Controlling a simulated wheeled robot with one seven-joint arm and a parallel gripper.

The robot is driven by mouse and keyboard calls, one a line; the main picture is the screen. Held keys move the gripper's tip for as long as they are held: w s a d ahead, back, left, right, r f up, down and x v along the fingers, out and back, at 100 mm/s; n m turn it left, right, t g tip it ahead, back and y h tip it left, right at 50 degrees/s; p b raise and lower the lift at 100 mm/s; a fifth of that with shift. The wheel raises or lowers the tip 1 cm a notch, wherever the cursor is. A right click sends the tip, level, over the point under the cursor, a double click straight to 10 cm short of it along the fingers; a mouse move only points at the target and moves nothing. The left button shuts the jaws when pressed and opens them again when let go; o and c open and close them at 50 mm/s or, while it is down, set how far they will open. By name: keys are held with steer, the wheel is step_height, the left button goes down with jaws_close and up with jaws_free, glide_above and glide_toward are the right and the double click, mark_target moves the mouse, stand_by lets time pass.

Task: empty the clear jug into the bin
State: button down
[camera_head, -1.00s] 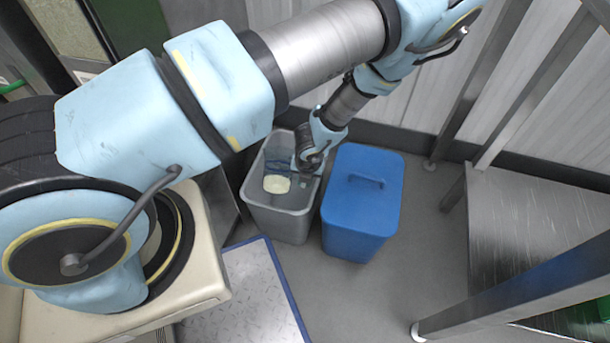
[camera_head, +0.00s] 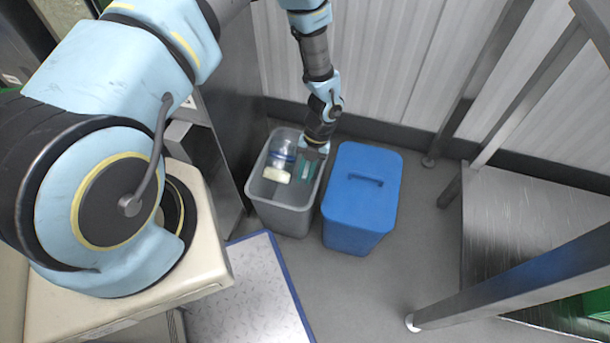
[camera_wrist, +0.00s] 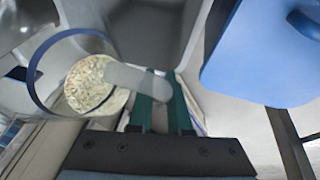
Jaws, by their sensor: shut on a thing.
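The clear jug (camera_head: 283,150) has a blue rim and lies tilted at the mouth of the grey open bin (camera_head: 285,220). Pale rice (camera_head: 277,174) shows at its near end in the head view. In the wrist view the jug (camera_wrist: 45,95) is at the left, with a clump of rice (camera_wrist: 90,85) seen in it. My gripper (camera_head: 308,165) is over the bin's right side. In the wrist view its green fingers (camera_wrist: 160,105) are shut on the jug's clear handle (camera_wrist: 138,80). I cannot tell how deep the jug sits, or whether rice lies in the bin.
A blue lidded bin (camera_head: 360,205) stands close to the right of the grey bin. A steel table (camera_head: 530,220) with legs is at the right. A ribbed wall (camera_head: 385,60) is behind. A pale blue-edged panel (camera_head: 255,290) is in front. Grey floor is clear between.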

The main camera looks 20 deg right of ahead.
steer(key=shift+r+g+y+b, duration=0.6)
steer(key=shift+g+y+b, duration=0.25)
steer(key=shift+g+y, duration=0.05)
steer(key=shift+w+r+g+y+b, duration=0.1)
steer(key=shift+r+g+y+b, duration=0.85)
steer(key=shift+b, duration=0.4)
steer(key=shift+r, duration=0.25)
steer(key=shift+r, duration=0.1)
